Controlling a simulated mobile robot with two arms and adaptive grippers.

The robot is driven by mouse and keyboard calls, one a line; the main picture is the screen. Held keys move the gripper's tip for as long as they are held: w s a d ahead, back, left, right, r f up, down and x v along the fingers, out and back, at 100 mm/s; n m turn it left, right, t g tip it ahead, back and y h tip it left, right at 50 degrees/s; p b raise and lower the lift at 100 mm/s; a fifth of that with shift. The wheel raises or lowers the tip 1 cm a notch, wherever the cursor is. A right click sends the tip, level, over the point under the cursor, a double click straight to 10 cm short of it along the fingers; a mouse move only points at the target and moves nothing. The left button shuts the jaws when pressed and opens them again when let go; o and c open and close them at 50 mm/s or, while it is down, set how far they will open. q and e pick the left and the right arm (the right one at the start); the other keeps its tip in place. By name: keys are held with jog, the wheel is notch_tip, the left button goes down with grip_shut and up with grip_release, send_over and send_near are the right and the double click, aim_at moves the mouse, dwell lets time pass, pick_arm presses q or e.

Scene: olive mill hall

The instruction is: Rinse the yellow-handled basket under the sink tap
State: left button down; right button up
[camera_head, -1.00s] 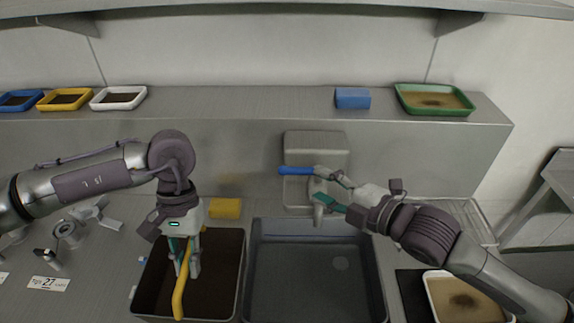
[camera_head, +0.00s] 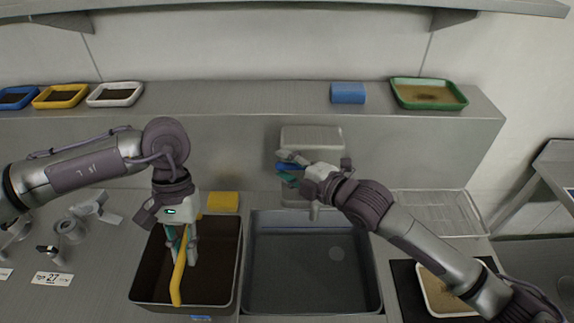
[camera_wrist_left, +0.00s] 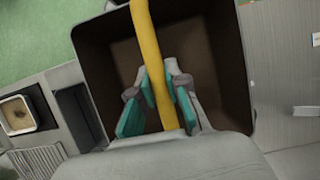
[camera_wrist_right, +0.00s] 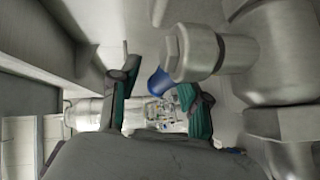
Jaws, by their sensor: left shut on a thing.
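My left gripper (camera_head: 182,250) is shut on the yellow handle (camera_head: 178,285), over the dark-walled bin (camera_head: 239,262) left of the basin. In the left wrist view the yellow handle (camera_wrist_left: 146,35) runs between both teal fingers. I cannot make out the basket's body. The grey sink basin (camera_head: 312,275) looks empty. My right gripper (camera_head: 284,168) is at the tap behind the basin, around its blue lever (camera_head: 284,167). In the right wrist view its fingers stand apart, with the blue lever (camera_wrist_right: 159,82) between them, nearer the right finger. The grey tap (camera_wrist_right: 190,52) fills the upper right there.
A yellow block (camera_head: 223,201) sits behind the dark bin. The back ledge holds a blue block (camera_head: 348,93), a green tray (camera_head: 428,105) and smaller trays at left. A wire rack (camera_head: 440,212) and a white-rimmed tray (camera_head: 428,290) are at right. Metal parts (camera_head: 70,230) lie at left.

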grip_shut()
jog(key=shift+s, duration=0.1)
